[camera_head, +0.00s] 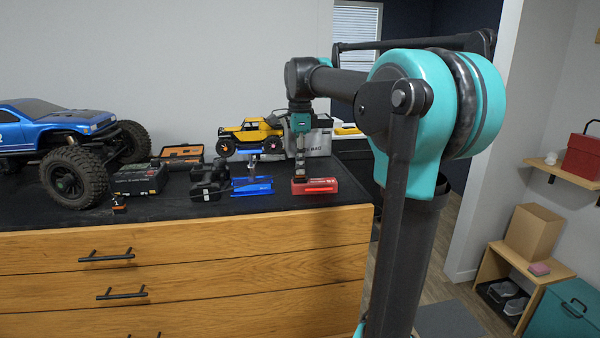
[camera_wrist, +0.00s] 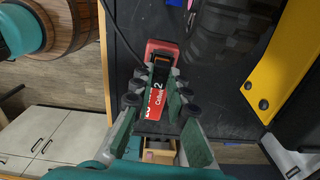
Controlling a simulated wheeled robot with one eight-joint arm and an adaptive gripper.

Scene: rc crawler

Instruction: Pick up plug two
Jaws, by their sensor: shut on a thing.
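My gripper (camera_head: 300,176) points down at the near right part of the dresser top, just over a red block (camera_head: 318,186). In the wrist view my gripper (camera_wrist: 160,72) is closed around a small black and orange piece marked 2, plug two (camera_wrist: 158,83). The red block (camera_wrist: 163,46) shows just beyond the fingertips, and a red lettered surface lies between the fingers. I cannot tell whether the plug touches the block. In the head view the plug is mostly hidden by my fingers. A small orange plug marked 1 (camera_head: 118,204) stands at the front edge, further left.
A blue crawler (camera_head: 60,135) stands on the dresser (camera_head: 190,262) at left, beside a black box (camera_head: 140,179).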

